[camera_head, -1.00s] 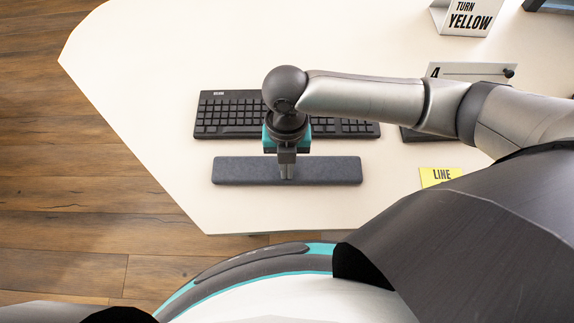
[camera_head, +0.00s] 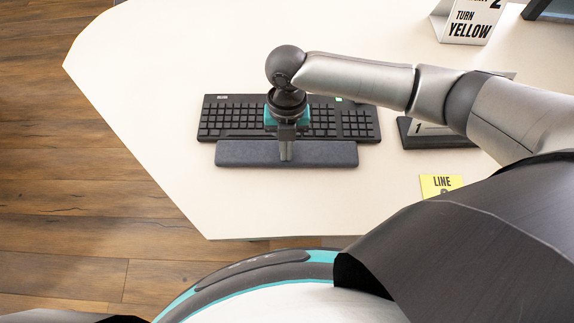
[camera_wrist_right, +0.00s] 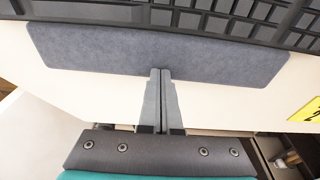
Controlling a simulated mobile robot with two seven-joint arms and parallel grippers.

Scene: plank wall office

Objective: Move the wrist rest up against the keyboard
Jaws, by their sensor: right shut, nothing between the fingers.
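The dark grey wrist rest (camera_head: 235,154) lies on the desk along the near side of the black keyboard (camera_head: 230,118). Its long far edge runs beside the keyboard's front edge, with no clear gap in the head view. The wrist rest (camera_wrist_right: 100,52) and keyboard (camera_wrist_right: 100,11) also look touching or nearly so in the right wrist view. My right gripper (camera_head: 286,158) points down at the near side of the wrist rest, close to its middle. Its fingers (camera_wrist_right: 161,72) are shut together, with nothing between them. My left gripper is out of view.
A yellow note (camera_head: 440,186) lies on the desk to the right. A dark-based stand (camera_head: 437,136) is right of the keyboard, partly behind my right arm. The desk left of the keyboard is clear.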

